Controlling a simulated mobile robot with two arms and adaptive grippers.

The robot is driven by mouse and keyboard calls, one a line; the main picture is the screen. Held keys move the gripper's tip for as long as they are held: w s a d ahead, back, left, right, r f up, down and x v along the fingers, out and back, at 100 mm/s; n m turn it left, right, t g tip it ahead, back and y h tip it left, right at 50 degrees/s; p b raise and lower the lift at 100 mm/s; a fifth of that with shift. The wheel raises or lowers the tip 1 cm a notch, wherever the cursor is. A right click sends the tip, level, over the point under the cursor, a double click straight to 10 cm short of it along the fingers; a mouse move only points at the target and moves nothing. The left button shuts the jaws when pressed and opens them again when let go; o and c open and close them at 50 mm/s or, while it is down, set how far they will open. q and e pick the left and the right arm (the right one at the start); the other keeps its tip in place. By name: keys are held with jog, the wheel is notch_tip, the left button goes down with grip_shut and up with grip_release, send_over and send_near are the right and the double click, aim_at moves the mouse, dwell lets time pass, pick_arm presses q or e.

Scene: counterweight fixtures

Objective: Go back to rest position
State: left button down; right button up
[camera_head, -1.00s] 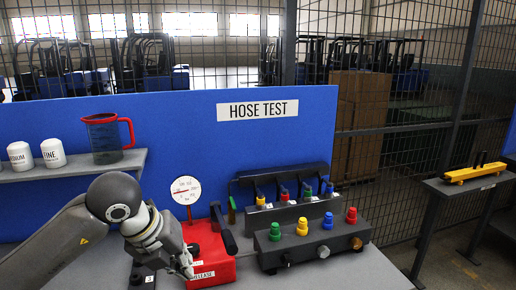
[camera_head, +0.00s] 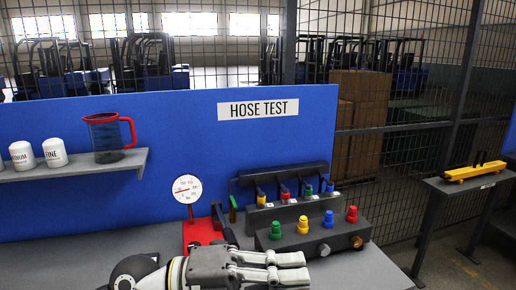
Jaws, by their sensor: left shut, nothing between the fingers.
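My left gripper (camera_head: 304,268) is in the low foreground of the head view, with its fingers pointing right. Its fingers are shut with nothing between them. It appears in front of the hose test bench, nearer to me than the red gauge unit (camera_head: 201,232). The arm and gripper hide the lower part of that unit and part of the grey bench top (camera_head: 345,268). My right gripper is not in view.
A dial gauge (camera_head: 187,189) stands on the red unit, beside a black lever (camera_head: 221,222). A dark manifold (camera_head: 312,238) with coloured knobs sits to the right. A shelf (camera_head: 75,170) holds a red-rimmed jug (camera_head: 107,140) and white canisters (camera_head: 54,153).

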pick_arm(q)
notch_tip(320, 180, up, 5)
jog(key=w+a+n+t+h, duration=0.1)
jog(key=a+n+t+h, duration=0.2)
jog(key=n+t+h, duration=0.15)
jog(key=w+a+f+n+t+y, duration=0.2)
jog(key=w+a+n+t+y, duration=0.2)
jog(key=a+n+t+y, duration=0.45)
jog(key=w+a+f+n+t+y, duration=0.25)
jog(key=w+n+t+y, duration=0.2)
jog(key=n+t, duration=0.5)
jog(key=s+a+f+n+g+y, duration=0.1)
jog(key=a+f+n+g+y, duration=0.3)
jog(key=f, duration=0.5)
jog(key=a+f+n+g+y, duration=0.3)
jog(key=a+f+n+y, duration=0.4)
jog(key=f, duration=0.2)
jog(key=s+f+g, duration=1.3)
jog(key=s+f, duration=0.8)
jog(key=s, duration=0.2)
notch_tip(320, 180, down, 27)
jog(key=s, duration=0.2)
jog(key=s+a+f+g, duration=0.2)
jog(key=s+a+f, duration=0.1)
jog(key=s+f, duration=1.2)
jog(key=shift+s+h, duration=0.35)
jog(key=shift+s, duration=0.15)
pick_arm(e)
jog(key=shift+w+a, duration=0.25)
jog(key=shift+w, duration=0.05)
